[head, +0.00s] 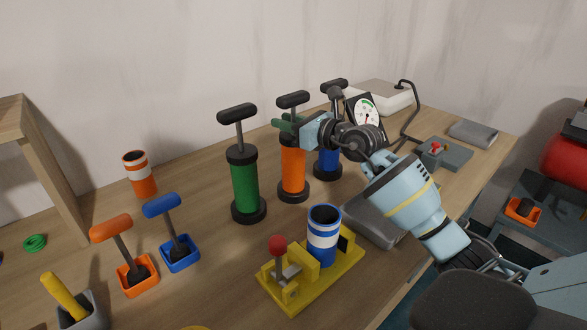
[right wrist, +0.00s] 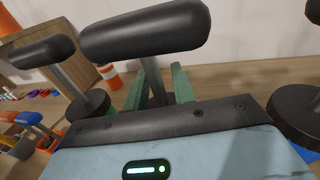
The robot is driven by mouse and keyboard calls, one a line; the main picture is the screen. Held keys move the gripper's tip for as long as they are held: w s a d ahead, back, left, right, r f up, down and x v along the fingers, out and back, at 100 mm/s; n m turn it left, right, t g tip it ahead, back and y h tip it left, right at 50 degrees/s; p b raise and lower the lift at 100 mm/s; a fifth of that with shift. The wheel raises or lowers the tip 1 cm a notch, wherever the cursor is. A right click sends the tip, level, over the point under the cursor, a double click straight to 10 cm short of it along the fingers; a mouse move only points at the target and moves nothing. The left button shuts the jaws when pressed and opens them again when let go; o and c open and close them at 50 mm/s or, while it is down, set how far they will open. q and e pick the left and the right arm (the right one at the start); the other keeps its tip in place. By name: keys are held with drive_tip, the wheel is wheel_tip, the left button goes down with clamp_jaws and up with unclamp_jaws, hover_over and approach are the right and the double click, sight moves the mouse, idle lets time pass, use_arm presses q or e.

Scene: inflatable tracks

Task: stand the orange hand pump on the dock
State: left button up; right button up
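The orange hand pump (head: 293,170) stands upright on the table between a green pump (head: 244,185) and a blue pump (head: 328,165). Its black T-handle (head: 293,99) is on top. My right gripper (head: 286,122) is just below that handle, its green fingers on either side of the shaft. In the right wrist view the handle (right wrist: 145,30) fills the upper middle, and the fingers (right wrist: 160,88) flank the shaft with a gap visible on the right. I cannot tell for sure which thing is the dock. My left gripper is not in view.
A yellow fixture (head: 312,283) holds a blue-and-white cylinder (head: 323,237) in front. A gauge (head: 366,113) and a grey block with a red part (head: 445,153) stand to the right. Orange and blue holders (head: 137,276) are at front left. An orange-and-white cylinder (head: 140,177) stands behind them.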

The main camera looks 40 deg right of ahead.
clamp_jaws()
drive_tip(key=shift+r, duration=0.1)
idle(1.1)
